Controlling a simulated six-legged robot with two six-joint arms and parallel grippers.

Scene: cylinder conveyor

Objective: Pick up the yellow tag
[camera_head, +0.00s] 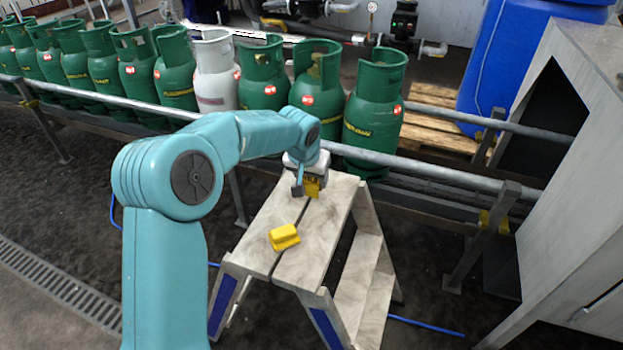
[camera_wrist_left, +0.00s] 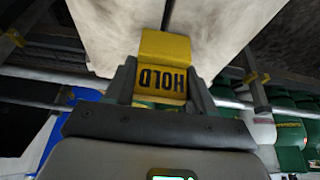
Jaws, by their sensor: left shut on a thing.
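I cannot tell whether the tag touches the stool top. My right gripper is not in view.
Behind the stool, a conveyor rail (camera_head: 440,168) runs past green gas cylinders (camera_head: 375,112) and a white one (camera_head: 215,75). A grey cabinet (camera_head: 570,200) stands at right.

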